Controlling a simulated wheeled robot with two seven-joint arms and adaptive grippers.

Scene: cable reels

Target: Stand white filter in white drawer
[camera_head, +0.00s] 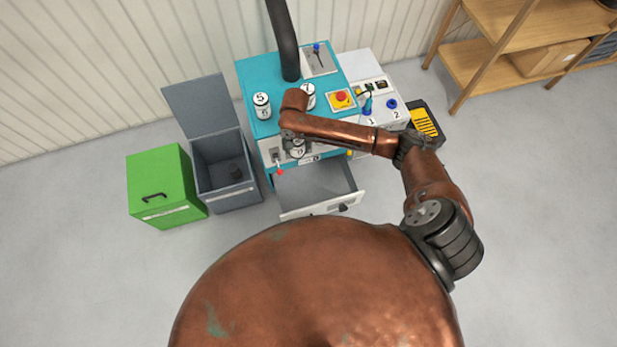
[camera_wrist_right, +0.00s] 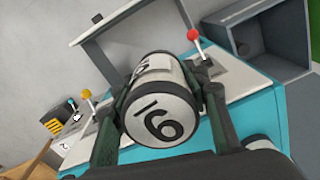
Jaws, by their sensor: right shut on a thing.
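A white filter (camera_wrist_right: 160,118) with a dark number on its end cap sits between the two fingers of my right gripper (camera_wrist_right: 165,108), which is shut on it. In the head view my right gripper (camera_head: 296,149) is at the front edge of the teal machine, above the rear of the white drawer. The white drawer (camera_head: 318,187) is pulled open below the machine's front, and the part of its inside that shows is empty. The drawer also shows in the wrist view (camera_wrist_right: 140,34), beyond the filter. My left gripper is not in view.
More white canisters (camera_head: 262,105) stand on the teal machine (camera_head: 255,72). A red-tipped lever (camera_wrist_right: 194,36) is close beside the held filter. An open grey bin (camera_head: 223,165) and a green box (camera_head: 163,187) stand left of the drawer. The floor in front is clear.

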